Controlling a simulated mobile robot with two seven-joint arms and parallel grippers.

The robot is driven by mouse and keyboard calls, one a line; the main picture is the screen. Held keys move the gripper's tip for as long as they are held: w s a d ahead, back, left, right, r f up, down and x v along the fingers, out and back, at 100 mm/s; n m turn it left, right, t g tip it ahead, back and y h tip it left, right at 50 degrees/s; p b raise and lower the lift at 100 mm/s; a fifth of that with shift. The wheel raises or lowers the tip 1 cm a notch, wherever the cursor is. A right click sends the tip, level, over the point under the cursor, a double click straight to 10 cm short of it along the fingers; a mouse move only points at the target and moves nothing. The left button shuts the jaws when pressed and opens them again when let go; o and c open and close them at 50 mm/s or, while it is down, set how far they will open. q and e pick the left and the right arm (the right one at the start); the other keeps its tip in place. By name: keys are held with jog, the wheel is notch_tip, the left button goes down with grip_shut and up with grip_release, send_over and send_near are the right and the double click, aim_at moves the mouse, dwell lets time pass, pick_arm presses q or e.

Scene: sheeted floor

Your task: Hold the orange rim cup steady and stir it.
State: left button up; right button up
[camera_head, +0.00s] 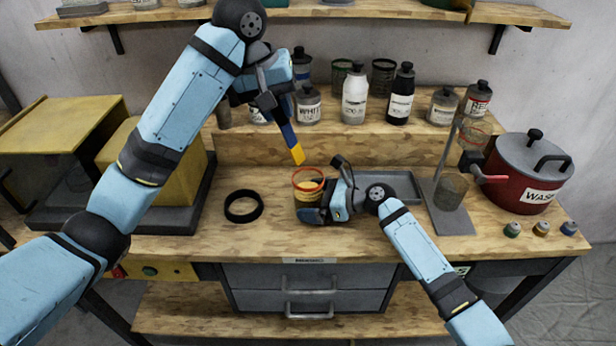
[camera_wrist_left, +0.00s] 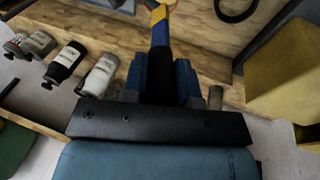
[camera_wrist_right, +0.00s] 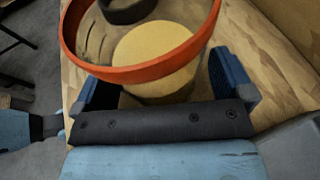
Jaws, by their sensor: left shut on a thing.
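The orange rim cup (camera_head: 308,186) stands upright on the bench, clear-walled with yellow contents. Its orange rim (camera_wrist_right: 140,72) and the contents fill the right wrist view. My right gripper (camera_head: 312,212) is low at the cup. In the right wrist view its blue fingers (camera_wrist_right: 165,85) stand wide apart on either side of the cup; contact with the wall is not clear. My left gripper (camera_head: 272,100) is shut on a blue-handled stirrer (camera_head: 291,139) with a yellow tip. The stirrer slants down, its tip just above and left of the cup's rim. It also shows in the left wrist view (camera_wrist_left: 160,30).
A black ring (camera_head: 243,206) lies left of the cup, a grey tray (camera_head: 400,186) right behind it. A stand (camera_head: 446,215) and red pot (camera_head: 522,170) are at right. Bottles (camera_head: 355,97) line the raised shelf. A yellow machine (camera_head: 160,170) stands left.

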jog(key=v, duration=1.2)
pick_arm(q)
jog(key=shift+d, duration=0.15)
pick_arm(e)
jog(key=shift+d, duration=0.1)
